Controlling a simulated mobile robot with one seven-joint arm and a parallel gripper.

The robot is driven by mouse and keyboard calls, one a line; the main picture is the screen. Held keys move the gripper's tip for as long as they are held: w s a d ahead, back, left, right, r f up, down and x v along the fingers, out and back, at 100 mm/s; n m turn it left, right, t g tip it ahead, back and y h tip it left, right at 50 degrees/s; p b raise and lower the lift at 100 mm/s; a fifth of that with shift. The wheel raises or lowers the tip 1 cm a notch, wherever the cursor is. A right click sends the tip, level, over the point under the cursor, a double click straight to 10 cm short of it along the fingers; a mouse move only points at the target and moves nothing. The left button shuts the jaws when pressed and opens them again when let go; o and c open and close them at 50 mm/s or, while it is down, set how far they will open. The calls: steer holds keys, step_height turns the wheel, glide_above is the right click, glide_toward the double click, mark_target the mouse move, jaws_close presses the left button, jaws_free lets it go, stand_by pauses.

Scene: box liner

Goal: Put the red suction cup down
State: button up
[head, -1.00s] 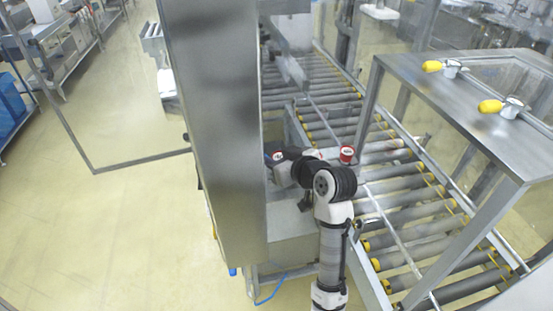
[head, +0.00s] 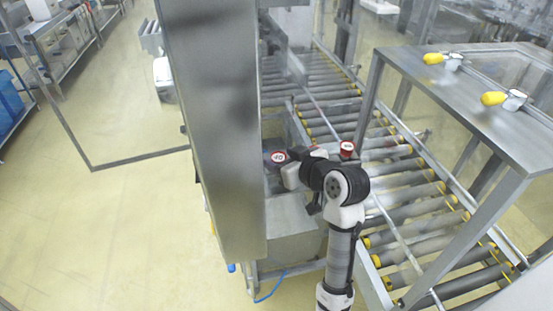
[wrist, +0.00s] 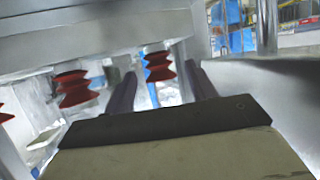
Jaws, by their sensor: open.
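Several red bellows suction cups hang in a row under a grey bar in the wrist view. One red suction cup (wrist: 158,64) appears between the two dark fingers of my gripper (wrist: 161,72), which are apart. I cannot tell whether that cup is between the fingertips or behind them. Another red cup (wrist: 74,88) hangs to its left, and part of a third shows at the left edge. In the head view the end of my arm is beside the tall steel cabinet, and the fingertips cannot be made out.
A tall steel cabinet (head: 215,130) stands left of my arm. A roller conveyor (head: 400,195) runs on the right, beneath a steel frame carrying yellow-ended fittings (head: 493,98). A red-and-white round piece (head: 278,157) and a red-topped piece (head: 347,148) are close to my arm.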

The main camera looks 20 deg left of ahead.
steer(key=b+v, duration=0.2)
steer(key=v, duration=0.6)
steer(key=shift+s+d, duration=0.2)
steer(key=shift+d, duration=0.15)
steer(key=shift+r, duration=0.15)
